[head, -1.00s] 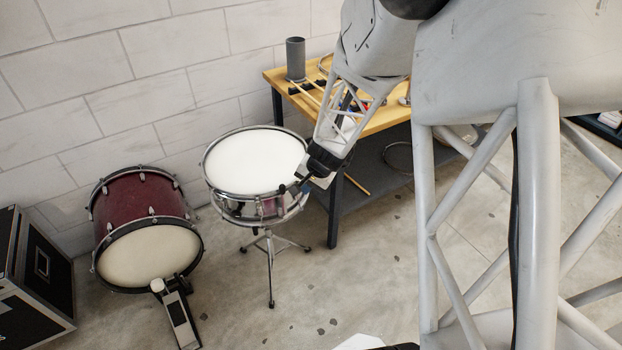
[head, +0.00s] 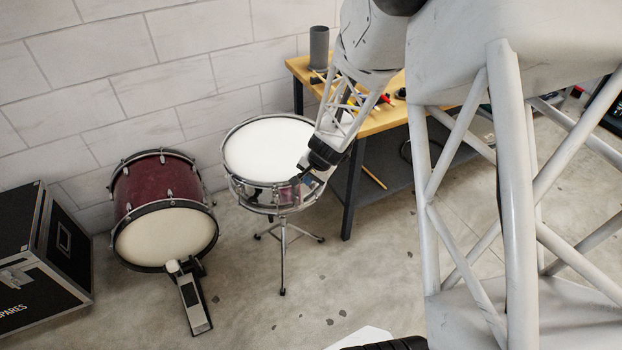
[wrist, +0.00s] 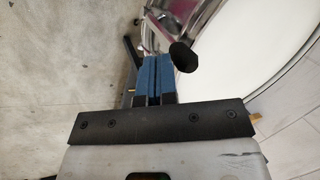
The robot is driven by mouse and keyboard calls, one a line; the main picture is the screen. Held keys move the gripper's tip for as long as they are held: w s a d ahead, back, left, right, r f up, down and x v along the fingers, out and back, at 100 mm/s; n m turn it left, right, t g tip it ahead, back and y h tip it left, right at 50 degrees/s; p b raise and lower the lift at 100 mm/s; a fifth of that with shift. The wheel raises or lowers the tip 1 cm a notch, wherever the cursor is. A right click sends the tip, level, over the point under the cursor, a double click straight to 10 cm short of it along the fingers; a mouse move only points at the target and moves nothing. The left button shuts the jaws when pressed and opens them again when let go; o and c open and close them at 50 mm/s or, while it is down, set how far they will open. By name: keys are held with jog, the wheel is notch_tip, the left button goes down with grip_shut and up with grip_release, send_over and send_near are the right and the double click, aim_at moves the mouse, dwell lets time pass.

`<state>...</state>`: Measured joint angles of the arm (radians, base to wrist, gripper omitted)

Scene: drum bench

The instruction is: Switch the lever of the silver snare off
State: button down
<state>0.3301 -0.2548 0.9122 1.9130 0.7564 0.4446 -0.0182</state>
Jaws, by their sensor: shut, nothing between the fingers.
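The silver snare (head: 268,150) stands on a tripod stand, white head up, its chrome shell also showing in the wrist view (wrist: 205,22). My gripper (head: 306,182) is at the near right side of the snare's shell. In the wrist view my gripper (wrist: 153,72) shows blue fingers pressed together, with nothing between them. A round black knob (wrist: 184,57) shows just right of the fingertips, in front of the drum rim; I cannot tell whether they touch. The lever cannot be made out clearly, nor its position.
A dark red bass drum (head: 165,215) with a pedal (head: 190,298) stands left of the snare. A black case (head: 40,260) is at far left. A wooden-topped workbench (head: 385,118) with tools stands behind and right.

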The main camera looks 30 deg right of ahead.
jog(key=shift+a+r, duration=0.1)
jog(key=shift+a, duration=0.55)
jog(key=a+f, duration=0.1)
jog(key=a, duration=0.6)
jog(key=shift+a+f, duration=0.15)
jog(key=shift+f, duration=0.2)
dwell(0.3)
jog(key=shift+d+f, duration=0.1)
jog(key=shift+d, duration=0.7)
